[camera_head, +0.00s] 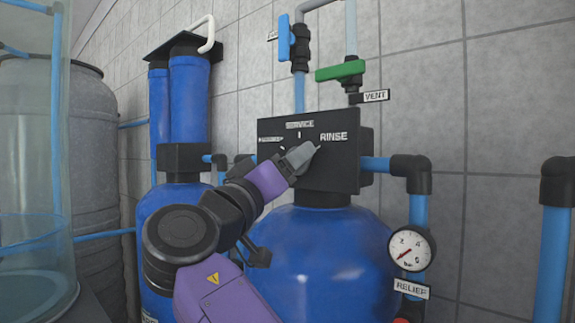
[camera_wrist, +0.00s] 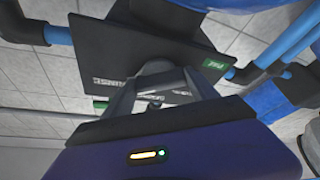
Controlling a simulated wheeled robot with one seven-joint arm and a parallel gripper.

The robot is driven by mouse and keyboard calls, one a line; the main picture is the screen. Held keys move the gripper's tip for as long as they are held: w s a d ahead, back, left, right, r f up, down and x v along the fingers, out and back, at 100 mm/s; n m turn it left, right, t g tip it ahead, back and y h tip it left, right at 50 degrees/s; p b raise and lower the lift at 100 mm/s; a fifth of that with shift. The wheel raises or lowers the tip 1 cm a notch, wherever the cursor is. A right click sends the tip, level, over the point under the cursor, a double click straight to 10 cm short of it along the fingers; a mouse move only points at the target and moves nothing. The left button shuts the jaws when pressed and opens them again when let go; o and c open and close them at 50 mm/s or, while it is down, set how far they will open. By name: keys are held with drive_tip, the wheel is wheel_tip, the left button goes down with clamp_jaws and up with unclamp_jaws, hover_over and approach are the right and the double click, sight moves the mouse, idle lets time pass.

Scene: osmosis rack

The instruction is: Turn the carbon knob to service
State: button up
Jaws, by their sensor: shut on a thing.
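The black control panel (camera_head: 345,165) faces me on the blue tank, with a SERVICE label (camera_head: 299,124) at the top and a RINSE label (camera_head: 333,137) at the right. In the wrist view the knob (camera_wrist: 155,68) shows between the two fingers, against the dark panel (camera_wrist: 125,42). A small pale tip by the fingers points toward RINSE, but I cannot tell the knob's exact setting.
A blue-handled valve (camera_head: 285,40) and a green-handled valve (camera_head: 340,71) sit above the panel. A pressure gauge (camera_head: 411,249) and blue pipes stand at the right. A clear cylinder (camera_head: 30,180) and a grey barrel (camera_head: 92,150) are at the left.

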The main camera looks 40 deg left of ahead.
drive_tip(key=shift+n, duration=0.3)
drive_tip(key=shift+d+r+n+g+y+p, duration=0.1)
drive_tip(key=shift+n+g+y+p, duration=0.5)
drive_tip(key=shift+n+p, duration=1.25)
drive_tip(key=shift+a+r+n+g+y+p, duration=0.1)
drive_tip(key=shift+n+g+y+p, duration=0.6)
drive_tip(key=shift+n, duration=1.8)
drive_tip(key=shift+d+r+n+g+y+p, duration=0.15)
drive_tip(key=shift+n+g+p, duration=0.65)
drive_tip(key=shift+n+p, duration=1.3)
drive_tip(key=shift+f, duration=0.1)
drive_tip(key=o, duration=1.4)
drive_tip(key=shift+c, duration=0.2)
drive_tip(key=shift+s, duration=0.1)
